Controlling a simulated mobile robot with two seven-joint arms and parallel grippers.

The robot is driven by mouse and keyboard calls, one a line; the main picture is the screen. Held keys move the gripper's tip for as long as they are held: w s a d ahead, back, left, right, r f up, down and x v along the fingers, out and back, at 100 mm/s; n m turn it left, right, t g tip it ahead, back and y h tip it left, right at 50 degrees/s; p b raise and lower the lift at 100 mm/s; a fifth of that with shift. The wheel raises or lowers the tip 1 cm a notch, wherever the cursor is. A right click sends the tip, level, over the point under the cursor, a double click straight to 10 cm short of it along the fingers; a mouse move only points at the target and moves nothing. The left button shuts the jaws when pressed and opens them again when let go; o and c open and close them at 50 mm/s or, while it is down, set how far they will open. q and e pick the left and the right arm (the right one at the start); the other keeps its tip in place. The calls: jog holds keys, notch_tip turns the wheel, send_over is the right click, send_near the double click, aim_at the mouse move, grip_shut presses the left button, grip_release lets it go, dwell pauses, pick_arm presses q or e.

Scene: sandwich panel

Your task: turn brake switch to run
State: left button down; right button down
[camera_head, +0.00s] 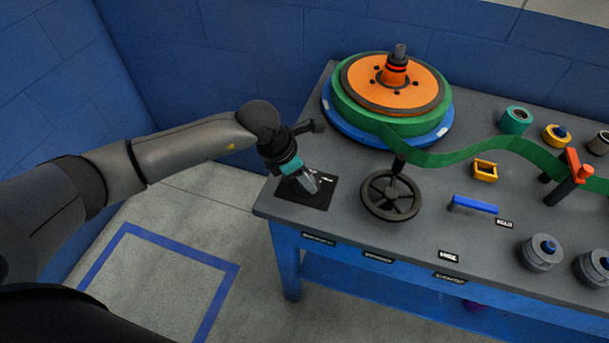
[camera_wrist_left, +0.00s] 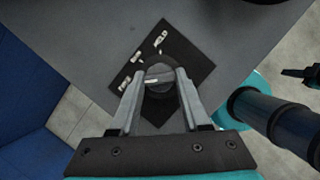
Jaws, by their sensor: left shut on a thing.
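The brake switch is a round dark knob (camera_wrist_left: 158,74) with a pale pointer mark, set on a black square plate (camera_wrist_left: 190,52). The plate also shows at the left end of the bench in the head view (camera_head: 318,200). The pale mark lies roughly crosswise in the left wrist view. My left gripper (camera_head: 312,186) reaches down over the plate. Its two grey fingers (camera_wrist_left: 159,84) are shut on the knob, one on each side. In the head view the gripper hides the knob. My right gripper is not in view.
Right of the plate stands a black handwheel (camera_head: 390,195). Behind is a green and orange reel (camera_head: 385,98) with a green strip (camera_head: 460,153) running right. A blue handle (camera_head: 473,204) and grey rollers (camera_head: 540,255) are farther right. The grey bench top (camera_head: 430,225) has free room in front.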

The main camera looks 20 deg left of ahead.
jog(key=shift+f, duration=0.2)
pick_arm(q)
jog(key=m+b, duration=0.2)
jog(key=shift+w+f+m+g+h+b, duration=0.1)
jog(key=shift+m+g+h+b, duration=0.2)
jog(key=shift+h, duration=0.1)
jog(key=m+b, duration=0.2)
jog(key=m+g+b, duration=0.1)
jog(key=m+b, duration=0.1)
jog(key=shift+w+a+g+h, duration=0.1)
jog(key=shift+g+h, duration=0.2)
jog(key=shift+m+g+b, duration=0.3)
jog(key=shift+m+b, duration=0.4)
jog(key=shift+b, duration=0.05)
jog(key=shift+m+g+b, duration=0.3)
jog(key=shift+m+b, duration=0.45)
jog(key=shift+m, duration=0.05)
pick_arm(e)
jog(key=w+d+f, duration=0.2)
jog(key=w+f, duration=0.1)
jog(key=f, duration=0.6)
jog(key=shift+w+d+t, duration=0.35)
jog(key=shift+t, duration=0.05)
pick_arm(q)
jog(key=shift+c, duration=1.9)
grip_release()
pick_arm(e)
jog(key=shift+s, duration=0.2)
